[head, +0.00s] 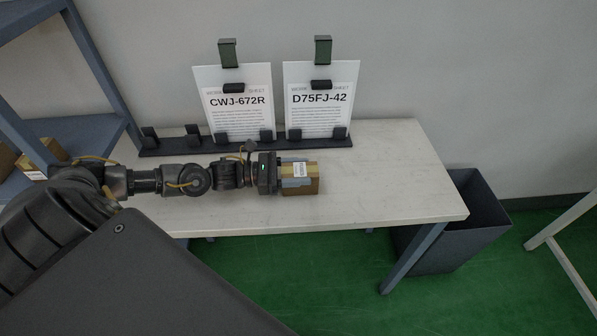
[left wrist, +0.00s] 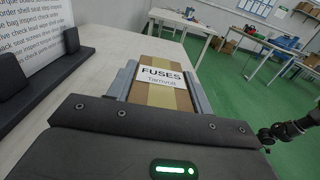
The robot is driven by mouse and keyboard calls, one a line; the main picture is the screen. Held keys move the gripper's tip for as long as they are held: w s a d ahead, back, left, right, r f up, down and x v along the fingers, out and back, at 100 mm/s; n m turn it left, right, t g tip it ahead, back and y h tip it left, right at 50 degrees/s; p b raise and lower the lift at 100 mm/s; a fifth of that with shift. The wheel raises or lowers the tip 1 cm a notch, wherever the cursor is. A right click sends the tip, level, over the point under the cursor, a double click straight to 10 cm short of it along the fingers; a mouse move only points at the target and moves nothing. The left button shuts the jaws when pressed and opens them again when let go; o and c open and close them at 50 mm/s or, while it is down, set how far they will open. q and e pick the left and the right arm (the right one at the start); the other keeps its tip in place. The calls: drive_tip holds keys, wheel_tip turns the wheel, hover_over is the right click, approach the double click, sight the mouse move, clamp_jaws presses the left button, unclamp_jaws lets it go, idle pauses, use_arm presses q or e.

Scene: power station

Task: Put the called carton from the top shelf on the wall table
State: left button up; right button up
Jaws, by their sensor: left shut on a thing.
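The carton (head: 300,179) is a small brown box with a white label, at the left gripper over the wall table (head: 385,185). In the left wrist view the carton (left wrist: 160,85) carries a label reading "FUSES" and "Tamvoll". My left gripper (head: 297,176) is shut on it, with a finger on either side. The carton is at or just above the tabletop; I cannot tell whether it touches. Two work sheets, CWJ-672R (head: 238,104) and D75FJ-42 (head: 320,98), stand in a dark holder at the back of the table.
A blue-grey shelf rack (head: 85,130) stands at the left with cartons (head: 40,155) on a lower shelf. A dark bin (head: 455,225) stands on the green floor by the table's right end. The right half of the tabletop is clear.

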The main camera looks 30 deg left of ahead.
use_arm(q)
drive_tip(key=o, duration=1.1)
drive_tip(key=shift+o, duration=0.4)
use_arm(e)
drive_tip(key=shift+s+a, duration=0.15)
drive_tip(key=shift+a, duration=0.05)
use_arm(q)
drive_tip(key=shift+r, duration=0.1)
drive_tip(key=shift+s+a, duration=0.2)
drive_tip(key=shift+a, duration=0.05)
drive_tip(key=b+v, duration=0.1)
drive_tip(key=v, duration=0.9)
drive_tip(key=shift+s+a, duration=0.15)
drive_tip(key=shift+s, duration=0.05)
drive_tip(key=shift+s+a, duration=0.25)
drive_tip(key=shift+a, duration=0.15)
use_arm(e)
drive_tip(key=shift+w+d+f, duration=0.35)
drive_tip(key=shift+d+f, duration=0.15)
drive_tip(key=shift+d, duration=0.3)
drive_tip(key=shift+a, duration=0.1)
